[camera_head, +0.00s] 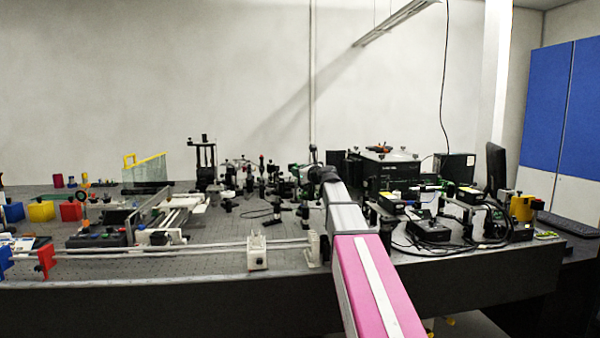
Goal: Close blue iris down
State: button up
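My arm reaches from the lower right over the front edge of the bench, and its far end, with my gripper (318,172), is among the optics near the middle. The gripper is small and dark there. Its fingers cannot be made out, so I cannot tell whether it is open or shut, or whether it touches anything. I cannot pick out a blue iris for certain. Many small dark optical mounts (262,180) stand near the arm's end, and my arm hides part of the bench behind it.
The dark optical table (450,277) is crowded. Black boxes and cables (430,232) lie right of my arm. A white rail (190,248) runs along the front left. Red, yellow and blue blocks (40,211) stand far left. A monitor (495,168) stands at right.

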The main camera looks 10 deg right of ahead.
grip_shut()
jog(key=shift+a, duration=0.15)
jog(key=shift+a+f+n+g+h, duration=0.3)
jog(key=shift+a+n+g+h, duration=0.2)
jog(key=shift+n, duration=0.65)
jog(key=shift+a+f+n+g+h, duration=0.35)
jog(key=shift+a+n, duration=0.25)
jog(key=shift+n, duration=0.55)
jog(key=shift+h, duration=0.25)
grip_release()
